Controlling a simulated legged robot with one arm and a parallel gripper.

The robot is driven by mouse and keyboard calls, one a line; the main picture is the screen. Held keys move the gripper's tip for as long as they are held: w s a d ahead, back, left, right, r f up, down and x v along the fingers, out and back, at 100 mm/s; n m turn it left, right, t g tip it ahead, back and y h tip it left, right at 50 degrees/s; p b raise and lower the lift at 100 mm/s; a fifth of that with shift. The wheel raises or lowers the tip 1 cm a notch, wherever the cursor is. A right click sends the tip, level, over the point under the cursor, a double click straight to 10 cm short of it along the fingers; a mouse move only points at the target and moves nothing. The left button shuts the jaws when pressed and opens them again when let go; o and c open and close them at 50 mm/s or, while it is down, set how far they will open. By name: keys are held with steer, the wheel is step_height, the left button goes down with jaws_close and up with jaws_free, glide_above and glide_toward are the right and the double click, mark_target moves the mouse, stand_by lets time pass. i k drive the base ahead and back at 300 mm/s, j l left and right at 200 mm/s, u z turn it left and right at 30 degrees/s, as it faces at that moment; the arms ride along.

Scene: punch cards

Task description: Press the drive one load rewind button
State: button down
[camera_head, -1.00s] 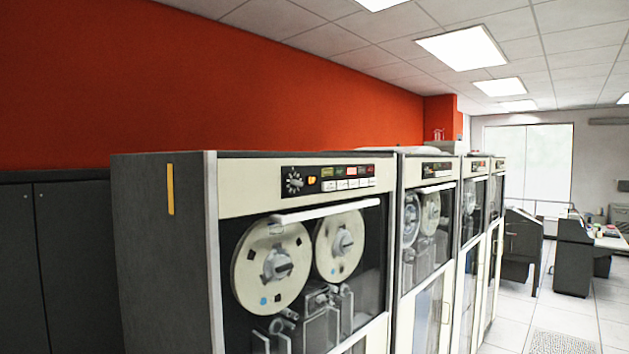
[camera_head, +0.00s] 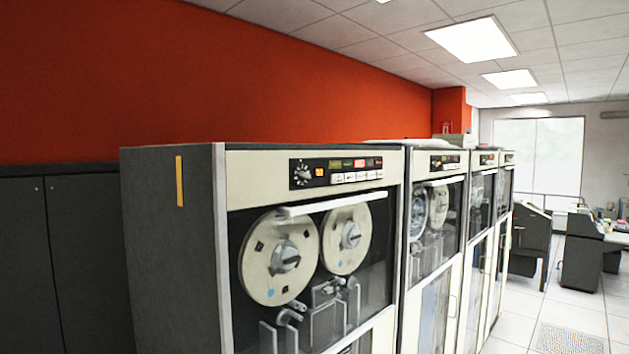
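The nearest tape drive (camera_head: 262,172) is a tall cabinet with a cream front and dark grey side, left of the middle. Its dark control panel (camera_head: 337,171) is at the top of the front. The panel holds a round dial (camera_head: 301,172), a small orange display (camera_head: 320,171), a row of colored indicators with one lit red (camera_head: 360,163), and a row of white buttons (camera_head: 356,177). The button labels are too small to read. Two tape reels (camera_head: 279,257) show behind the glass below. My gripper is not in view.
More tape drives (camera_head: 437,180) stand in a row receding to the right. Dark cabinets (camera_head: 75,260) line the left below a red wall. Desks or consoles (camera_head: 583,262) stand at the far right. Light tiled floor (camera_head: 570,307) is open at the lower right.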

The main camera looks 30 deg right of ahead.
mark_target(333, 178)
steer(key=i+j, duration=0.4)
steer(key=j, duration=0.15)
steer(key=i+j, duration=0.4)
steer(key=j, duration=0.15)
steer(key=z, duration=1.75)
